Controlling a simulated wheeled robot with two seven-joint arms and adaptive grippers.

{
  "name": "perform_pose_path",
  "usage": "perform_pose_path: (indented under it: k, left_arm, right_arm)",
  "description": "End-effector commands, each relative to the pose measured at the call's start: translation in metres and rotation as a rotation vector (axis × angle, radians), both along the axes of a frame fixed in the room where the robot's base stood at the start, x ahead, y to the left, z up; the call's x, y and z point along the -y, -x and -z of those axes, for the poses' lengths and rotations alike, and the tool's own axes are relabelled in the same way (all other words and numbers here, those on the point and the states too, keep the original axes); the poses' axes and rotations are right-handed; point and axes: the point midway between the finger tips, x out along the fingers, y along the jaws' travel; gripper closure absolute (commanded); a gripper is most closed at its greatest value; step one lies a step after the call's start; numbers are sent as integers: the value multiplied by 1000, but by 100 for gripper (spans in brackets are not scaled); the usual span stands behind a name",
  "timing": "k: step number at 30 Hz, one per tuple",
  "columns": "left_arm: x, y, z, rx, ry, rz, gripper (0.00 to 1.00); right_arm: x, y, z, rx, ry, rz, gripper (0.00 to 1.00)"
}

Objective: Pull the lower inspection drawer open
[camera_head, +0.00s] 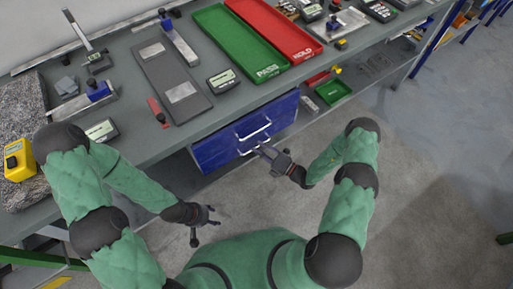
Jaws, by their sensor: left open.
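A blue two-drawer unit (215,150) hangs under the grey bench top. Its upper drawer has a pale bar handle (254,131). The lower drawer's handle (247,152) shows below it, partly covered at its right end by my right gripper. Both drawer fronts look flush. My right gripper (263,150) is at the lower handle, its fingertips overlapping the handle's right end. Whether its fingers close around the bar is too small to tell. My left gripper (217,215) is open and empty, low over the floor, left of and apart from the drawers.
The bench top (140,140) carries a green tray (240,42), a red tray (277,30), a dark flat plate (170,80) and gauges. A small green bin (333,92) stands on the lower shelf right of the drawers. The floor (430,180) in front is clear.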

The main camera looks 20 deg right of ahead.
Motion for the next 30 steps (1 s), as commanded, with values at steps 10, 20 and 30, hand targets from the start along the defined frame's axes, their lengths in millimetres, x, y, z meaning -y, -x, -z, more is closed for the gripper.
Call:
perform_pose_path:
  k: [10,20,30]
  left_arm:
    - [0,0,4,0,0,0,48]
    - [0,0,4,0,0,0,48]
    - [0,0,1,0,0,0,48]
  right_arm:
    - [-12,-13,-3,0,0,1,70]
    - [-12,-13,-3,0,1,0,100]
    - [-8,-4,-4,-1,2,2,100]
